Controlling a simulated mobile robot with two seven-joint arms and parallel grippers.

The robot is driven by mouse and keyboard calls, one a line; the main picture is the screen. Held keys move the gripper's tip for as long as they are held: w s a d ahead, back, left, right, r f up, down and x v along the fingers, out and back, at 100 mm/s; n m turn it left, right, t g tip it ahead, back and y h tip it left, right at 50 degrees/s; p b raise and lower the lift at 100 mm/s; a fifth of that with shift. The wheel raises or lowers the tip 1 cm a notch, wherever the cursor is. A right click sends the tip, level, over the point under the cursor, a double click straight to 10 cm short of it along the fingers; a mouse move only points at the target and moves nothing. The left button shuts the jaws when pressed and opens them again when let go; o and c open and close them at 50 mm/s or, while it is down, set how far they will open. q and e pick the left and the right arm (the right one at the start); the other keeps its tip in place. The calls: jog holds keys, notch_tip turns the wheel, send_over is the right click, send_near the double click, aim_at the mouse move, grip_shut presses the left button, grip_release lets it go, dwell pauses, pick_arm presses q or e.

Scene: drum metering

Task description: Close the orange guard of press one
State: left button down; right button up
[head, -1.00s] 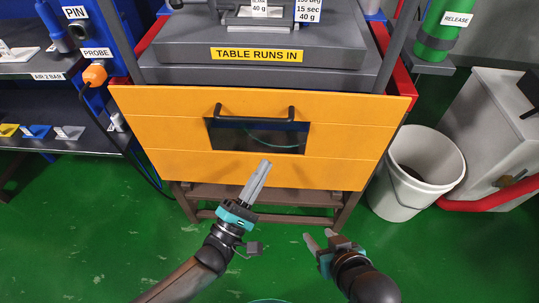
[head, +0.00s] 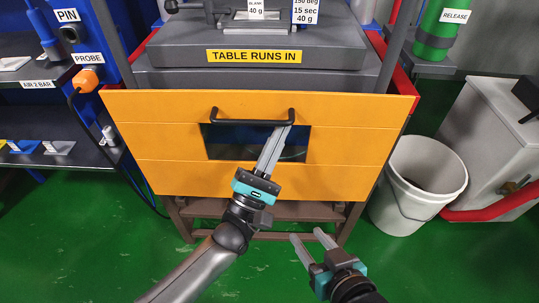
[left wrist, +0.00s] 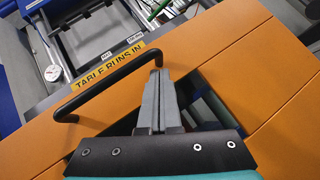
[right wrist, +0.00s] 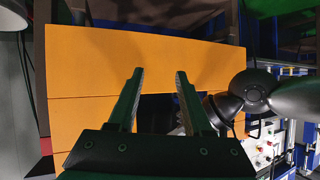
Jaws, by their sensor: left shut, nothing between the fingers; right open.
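The orange guard (head: 340,178) is a wide panel across the front of the press, below the yellow "TABLE RUNS IN" label (head: 254,56). It has a black bar handle (head: 230,121) above a dark window (head: 222,140). My left gripper (head: 285,130) is shut and empty, its tips at the handle's right end; the left wrist view shows them beside the handle (left wrist: 108,88), and I cannot tell whether they touch. My right gripper (head: 309,236) is open and empty, low in front of the guard; the right wrist view shows the guard (right wrist: 90,70) beyond its fingers.
A white bucket (head: 400,205) stands to the right of the guard, beside a grey cabinet (head: 490,130) with a red pipe (head: 485,210). A shelf unit (head: 50,155) and a blue post with an orange plug (head: 86,77) stand left. Green floor in front is clear.

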pick_arm(q)
jog(key=shift+w+d+r, duration=0.15)
jog(key=shift+w+r, duration=0.1)
pick_arm(e)
jog(key=shift+a+r, duration=0.1)
jog(key=shift+a, duration=0.05)
